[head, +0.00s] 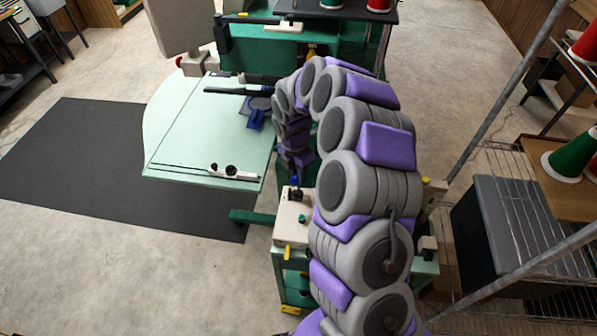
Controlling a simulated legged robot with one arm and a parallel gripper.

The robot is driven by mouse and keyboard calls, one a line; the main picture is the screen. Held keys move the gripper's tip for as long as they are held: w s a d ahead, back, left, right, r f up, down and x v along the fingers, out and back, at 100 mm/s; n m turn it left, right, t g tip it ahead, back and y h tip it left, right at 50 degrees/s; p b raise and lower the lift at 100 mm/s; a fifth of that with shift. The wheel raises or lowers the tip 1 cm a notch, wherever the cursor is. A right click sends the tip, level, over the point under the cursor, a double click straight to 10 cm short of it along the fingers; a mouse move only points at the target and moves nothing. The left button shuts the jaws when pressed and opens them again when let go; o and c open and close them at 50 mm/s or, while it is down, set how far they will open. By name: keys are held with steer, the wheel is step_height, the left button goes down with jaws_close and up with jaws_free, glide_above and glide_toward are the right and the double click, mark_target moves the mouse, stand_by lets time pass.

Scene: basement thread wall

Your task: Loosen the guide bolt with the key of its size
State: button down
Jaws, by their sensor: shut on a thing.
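My arm rises from the bottom right, arches over, and comes down to my gripper (296,178), small and partly hidden under the last arm links. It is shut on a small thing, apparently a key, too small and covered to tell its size. It is just above a pale block (292,222) with dark parts on top, on a green stand. I cannot tell which part is the guide bolt.
A dark machine part with a blue piece (257,119) is at the table's right. A black shelf (345,8) with thread cones is at the back. A wire rack (525,220) and a dark box (500,240) stand right. A black mat (70,165) and open floor lie left.

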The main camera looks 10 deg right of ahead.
steer(key=shift+s+a, duration=0.25)
steer(key=shift+s, duration=0.35)
steer(key=shift+w+a+p, duration=0.2)
steer(key=shift+w+p, duration=0.2)
steer(key=shift+p, duration=0.3)
stand_by(0.5)
steer(key=shift+f, duration=0.8)
stand_by(0.3)
steer(key=shift+w+d+r+p, duration=0.15)
steer(key=shift+w+d+p, duration=0.15)
steer(key=shift+w+p, duration=0.35)
steer(key=shift+p, duration=0.35)
stand_by(0.9)
